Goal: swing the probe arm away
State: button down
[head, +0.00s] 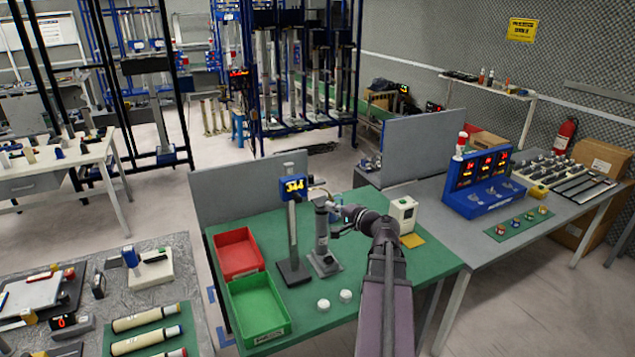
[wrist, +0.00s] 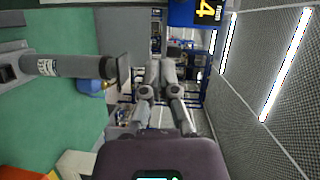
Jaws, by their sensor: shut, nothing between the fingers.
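A stand with a blue display (head: 293,187) reading in yellow digits rises from the green table. Beside it stands a short grey cylinder on a foot (head: 321,238); in the wrist view this cylinder (wrist: 70,66) lies sideways in the picture, with a dark collar. A thin part (head: 318,188) shows above the cylinder near the display; I cannot tell surely that it is the probe arm. In the wrist view a dark flat piece (wrist: 124,75) sits just past the collar. My gripper (head: 338,212) is shut and empty beside the cylinder's top; its fingers (wrist: 160,70) show right of the flat piece.
On the green table are a red tray (head: 238,254), a green tray (head: 258,310), two white round pieces (head: 334,302) and a white box with a green button (head: 403,215). A grey panel (head: 248,187) stands along the back edge.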

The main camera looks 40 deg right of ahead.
jog(key=d, duration=0.1)
jog(key=s+d+r+m+t+h, duration=0.1)
jog(key=d, duration=0.1)
jog(key=s+d+r+m+h, duration=0.1)
jog(key=shift+s+d, duration=0.2)
jog(key=shift+d, duration=0.1)
send_near(313, 179)
jog(key=shift+w+f, duration=0.2)
jog(key=shift+w, duration=3.65)
